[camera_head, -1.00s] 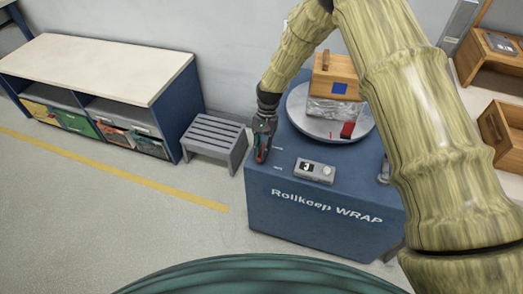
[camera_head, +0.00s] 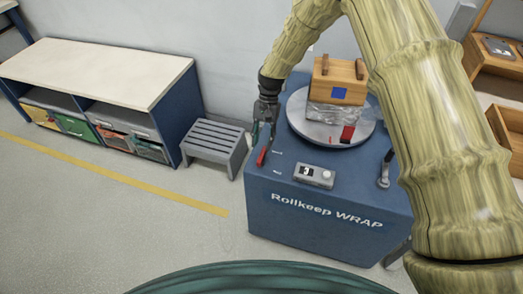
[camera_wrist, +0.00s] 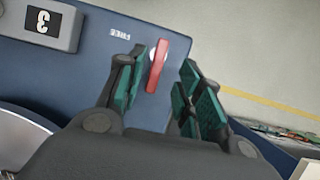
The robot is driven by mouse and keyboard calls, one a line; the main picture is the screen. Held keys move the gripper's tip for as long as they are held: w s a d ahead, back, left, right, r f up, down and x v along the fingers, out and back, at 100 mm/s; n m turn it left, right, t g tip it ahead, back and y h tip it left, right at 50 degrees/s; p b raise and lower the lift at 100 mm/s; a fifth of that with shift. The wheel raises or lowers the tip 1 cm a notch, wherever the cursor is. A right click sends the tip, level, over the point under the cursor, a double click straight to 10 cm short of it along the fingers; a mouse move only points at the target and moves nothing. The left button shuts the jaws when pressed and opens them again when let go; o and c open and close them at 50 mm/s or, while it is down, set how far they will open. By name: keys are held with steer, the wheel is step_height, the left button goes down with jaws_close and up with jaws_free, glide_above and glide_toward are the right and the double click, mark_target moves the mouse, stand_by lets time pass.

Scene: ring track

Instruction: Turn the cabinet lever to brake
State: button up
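The blue cabinet (camera_head: 300,230) has a red lever (camera_head: 262,157) on its top near the left edge. In the wrist view the red lever (camera_wrist: 158,65) shows beside a small white label reading "FREE" (camera_wrist: 120,33); no brake label is readable. My gripper (camera_head: 264,130) is above and behind the lever in the head view. In the wrist view my gripper (camera_wrist: 160,92) is open, with one green-padded finger on each side of the lever's line. The lever's near end lies between the finger tips, and I see no clear contact.
A turntable (camera_head: 300,122) on the cabinet carries a wrapped load with a wooden box (camera_head: 337,80) on top. A control box (camera_head: 314,175) and a grey handle (camera_head: 384,172) are on the cabinet top. A grey step stool (camera_head: 214,143) stands left of the cabinet.

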steer(key=v, duration=0.5)
steer(key=shift+w+r, duration=0.15)
steer(key=shift+r, duration=0.25)
